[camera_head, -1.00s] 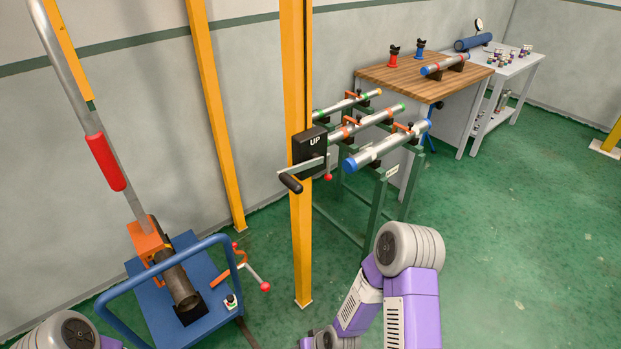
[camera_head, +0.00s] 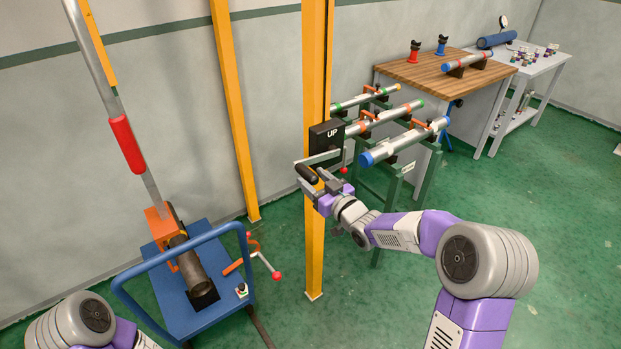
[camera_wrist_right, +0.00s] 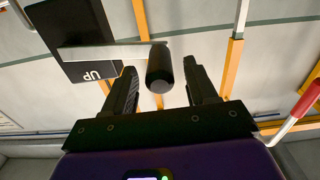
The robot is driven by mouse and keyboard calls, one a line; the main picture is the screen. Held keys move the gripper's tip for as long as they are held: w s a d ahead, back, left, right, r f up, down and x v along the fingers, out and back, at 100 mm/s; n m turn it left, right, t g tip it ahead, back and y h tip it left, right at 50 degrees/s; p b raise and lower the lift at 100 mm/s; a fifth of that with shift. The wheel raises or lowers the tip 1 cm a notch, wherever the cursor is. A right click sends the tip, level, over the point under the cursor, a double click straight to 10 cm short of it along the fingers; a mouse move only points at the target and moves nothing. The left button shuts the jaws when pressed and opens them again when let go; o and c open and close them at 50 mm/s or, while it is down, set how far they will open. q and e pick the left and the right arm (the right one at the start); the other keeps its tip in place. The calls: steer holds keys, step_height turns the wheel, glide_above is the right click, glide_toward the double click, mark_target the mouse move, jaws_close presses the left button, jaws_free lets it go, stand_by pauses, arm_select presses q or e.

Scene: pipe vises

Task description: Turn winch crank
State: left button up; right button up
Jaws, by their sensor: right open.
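The winch is a black box marked UP (camera_head: 326,134) on the yellow post (camera_head: 314,240). Its grey crank arm ends in a black handle (camera_head: 306,173). In the right wrist view the handle (camera_wrist_right: 159,68) lies between the two fingers, and the winch box (camera_wrist_right: 72,38) is at upper left. My right gripper (camera_head: 310,184) is at the handle; its fingers (camera_wrist_right: 162,88) are spread on both sides of the handle, with gaps visible. A small red-knobbed lever (camera_head: 344,170) hangs beside the box. Of my left arm, only part shows at lower left; its gripper is out of frame.
A blue cart (camera_head: 196,312) carries a pipe clamped in an orange vise with a long red-gripped lever (camera_head: 126,144). Pipes lie on a green rack (camera_head: 425,185) behind the post. A wooden-topped bench (camera_head: 420,72) stands further back. Green floor at right is open.

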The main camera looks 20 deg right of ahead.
steer(key=shift+x, duration=0.95)
steer(key=shift+c, duration=0.3)
jaws_close()
